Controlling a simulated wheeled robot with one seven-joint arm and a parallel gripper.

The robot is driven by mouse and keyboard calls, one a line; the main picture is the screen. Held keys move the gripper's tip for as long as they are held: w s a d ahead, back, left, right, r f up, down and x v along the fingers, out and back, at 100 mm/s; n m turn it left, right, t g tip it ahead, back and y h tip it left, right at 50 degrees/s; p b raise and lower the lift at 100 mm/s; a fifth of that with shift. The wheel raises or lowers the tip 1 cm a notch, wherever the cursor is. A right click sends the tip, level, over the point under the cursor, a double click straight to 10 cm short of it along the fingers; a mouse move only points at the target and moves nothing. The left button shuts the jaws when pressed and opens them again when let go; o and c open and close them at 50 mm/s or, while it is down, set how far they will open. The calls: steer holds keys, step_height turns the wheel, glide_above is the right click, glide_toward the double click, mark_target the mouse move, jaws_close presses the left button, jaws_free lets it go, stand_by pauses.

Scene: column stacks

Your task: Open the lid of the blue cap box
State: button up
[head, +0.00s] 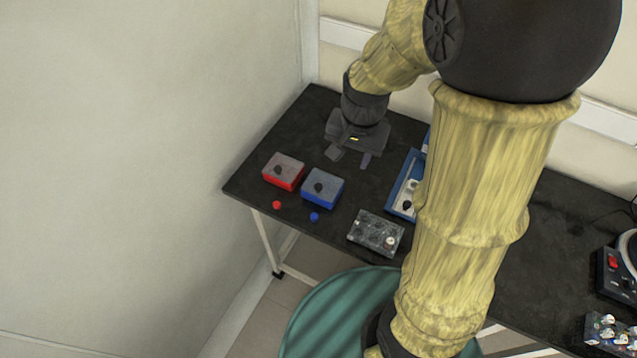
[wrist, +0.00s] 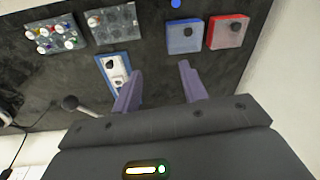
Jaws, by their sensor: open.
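The blue cap box (head: 322,189) stands near the front edge of the black table, with a grey lid on top and a dark round knob on it. Its lid is shut. It also shows in the wrist view (wrist: 184,37), ahead of the fingers and to the right. My gripper (head: 350,158) is open and empty, above the table behind the blue box and apart from it. In the wrist view my gripper's two purple-grey fingers (wrist: 160,88) are spread with bare table between them.
A red box (head: 283,172) with a similar grey lid stands close left of the blue box. A red cap (head: 277,204) and a blue cap (head: 314,217) lie in front. A grey tray (head: 376,233) and a blue-edged tray (head: 404,184) are to the right. A wall rises at the left.

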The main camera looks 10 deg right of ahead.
mark_target(318, 186)
steer(key=w+a+f+m+g+b, duration=0.1)
steer(key=w+a+m, duration=0.5)
steer(key=shift+w+a+f, duration=0.2)
steer(key=shift+w+f, duration=0.05)
steer(key=shift+w, duration=0.05)
steer(key=shift+f, duration=0.1)
step_height(318, 186, down, 17)
steer(key=shift+f, duration=0.1)
stand_by(0.3)
jaws_close()
